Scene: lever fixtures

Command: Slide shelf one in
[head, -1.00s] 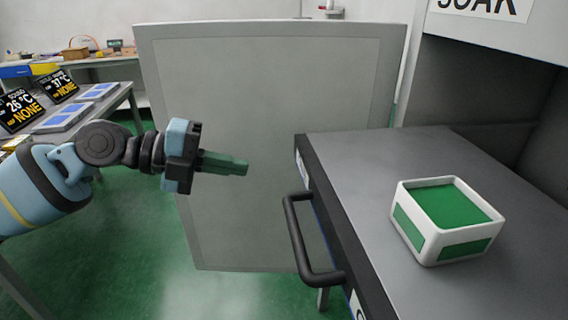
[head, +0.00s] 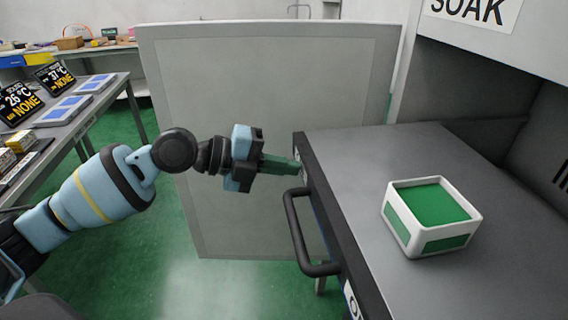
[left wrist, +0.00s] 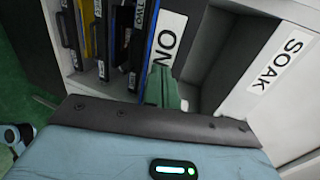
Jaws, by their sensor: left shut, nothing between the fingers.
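The shelf (head: 415,165) is a dark grey slab standing out of the cabinet, with a black bar handle (head: 298,235) on its front edge. A white and green box (head: 432,217) sits on top of it. My left gripper (head: 298,167) is shut and empty, its green fingertips at the front face near the far end, beyond the handle. I cannot tell whether they touch. In the left wrist view, the fingers (left wrist: 162,86) are beside a white label (left wrist: 168,42) reading "ON", the rest hidden. My right gripper is not in view.
A grey door panel (head: 270,80) stands open behind the gripper. The cabinet carries a "SOAK" sign (head: 472,10). Several other handled fronts (left wrist: 100,40) show in the left wrist view. A bench (head: 65,125) with displays stands at the left; green floor lies between.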

